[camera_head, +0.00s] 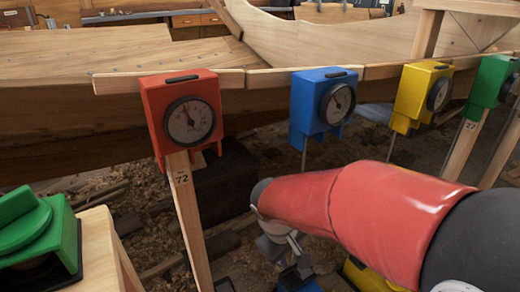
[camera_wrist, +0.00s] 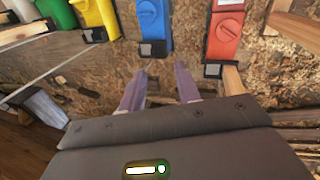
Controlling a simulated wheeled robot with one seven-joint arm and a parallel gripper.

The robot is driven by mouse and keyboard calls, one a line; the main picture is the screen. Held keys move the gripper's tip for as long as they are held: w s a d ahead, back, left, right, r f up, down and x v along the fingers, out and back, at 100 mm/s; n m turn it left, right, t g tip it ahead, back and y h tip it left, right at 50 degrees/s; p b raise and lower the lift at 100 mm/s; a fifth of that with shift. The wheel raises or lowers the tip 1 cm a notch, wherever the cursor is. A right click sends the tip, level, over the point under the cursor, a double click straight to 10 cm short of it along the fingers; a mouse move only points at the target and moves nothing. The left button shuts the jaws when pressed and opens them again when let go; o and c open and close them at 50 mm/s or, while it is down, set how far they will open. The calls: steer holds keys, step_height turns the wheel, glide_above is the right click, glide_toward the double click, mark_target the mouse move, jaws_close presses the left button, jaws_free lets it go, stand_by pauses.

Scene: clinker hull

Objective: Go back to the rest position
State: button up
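My gripper (camera_wrist: 160,75) shows in the wrist view with its two fingers apart and nothing between them. Its fingers point toward a blue box (camera_wrist: 152,22) and a red box (camera_wrist: 226,30), apart from both as far as I can see. In the head view my red arm reaches in from the right, and its wrist is low in the middle. The gripper's fingers cannot be made out there. The red gauge box (camera_head: 178,95) and blue gauge box (camera_head: 312,92) stand beyond the arm. No marker of a rest position shows.
A yellow gauge box (camera_head: 415,95) and green gauge box (camera_head: 487,85) stand farther right along the wooden hull (camera_head: 80,130). Posts (camera_head: 190,225) rise from the littered floor. A green device (camera_head: 45,235) is close at lower left. Blue and yellow parts below my arm are unclear.

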steer(key=s+d+r+m+t+y+p, duration=0.1)
steer(key=s+d+r+m+t+y, duration=0.1)
steer(key=s+d+r+m, duration=0.5)
steer(key=s+d+r+t, duration=0.1)
steer(key=s+r, duration=0.3)
steer(key=s, duration=0.1)
steer(key=shift+d+r+m+t+y, duration=0.3)
steer(key=shift+d+r+t, duration=0.05)
steer(key=shift+t, duration=0.05)
stand_by(1.0)
